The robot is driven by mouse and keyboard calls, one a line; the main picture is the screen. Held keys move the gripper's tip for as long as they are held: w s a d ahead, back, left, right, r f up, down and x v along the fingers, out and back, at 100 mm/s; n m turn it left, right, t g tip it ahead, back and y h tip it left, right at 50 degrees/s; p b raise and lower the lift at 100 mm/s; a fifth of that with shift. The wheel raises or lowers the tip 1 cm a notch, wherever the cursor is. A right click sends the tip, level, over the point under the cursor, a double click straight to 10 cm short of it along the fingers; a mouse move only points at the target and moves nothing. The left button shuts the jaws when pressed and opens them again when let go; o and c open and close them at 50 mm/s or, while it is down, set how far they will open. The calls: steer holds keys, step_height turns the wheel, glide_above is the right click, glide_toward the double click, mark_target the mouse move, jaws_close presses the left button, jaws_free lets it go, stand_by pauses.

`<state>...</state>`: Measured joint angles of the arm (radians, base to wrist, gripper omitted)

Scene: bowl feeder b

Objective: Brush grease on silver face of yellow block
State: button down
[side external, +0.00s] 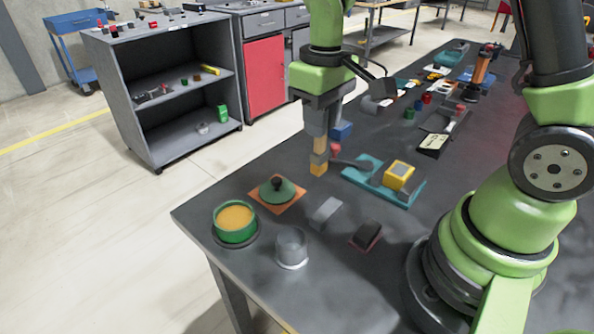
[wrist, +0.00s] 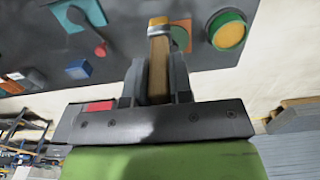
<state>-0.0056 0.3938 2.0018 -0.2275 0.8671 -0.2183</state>
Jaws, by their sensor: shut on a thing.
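My gripper (side external: 317,128) is shut on the tan handle of a brush (side external: 319,160), which hangs upright with its orange-yellow tip down, left of the teal tray. In the wrist view the brush (wrist: 159,62) stands between the fingers (wrist: 160,85). A green bowl (side external: 235,234) of orange-yellow grease (side external: 235,217) stands at the table's near left corner. I cannot tell whether the brush tip touches anything.
A green lid with a black knob (side external: 277,188) lies on an orange mat (side external: 256,199) between bowl and brush. A red knob (side external: 336,149) is close right of the brush.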

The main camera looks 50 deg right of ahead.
steer(key=s+d+r+m, duration=0.2)
steer(key=s+d+m, duration=0.25)
steer(key=d, duration=0.55)
steer(key=s+d+r+m, duration=0.1)
steer(key=s+d+m, duration=0.35)
steer(key=d, duration=0.55)
steer(key=shift+f, duration=3.75)
steer(key=shift+a, duration=3.05)
steer(key=shift+d, duration=2.9)
step_height(320, 180, up, 8)
steer(key=shift+f, duration=0.2)
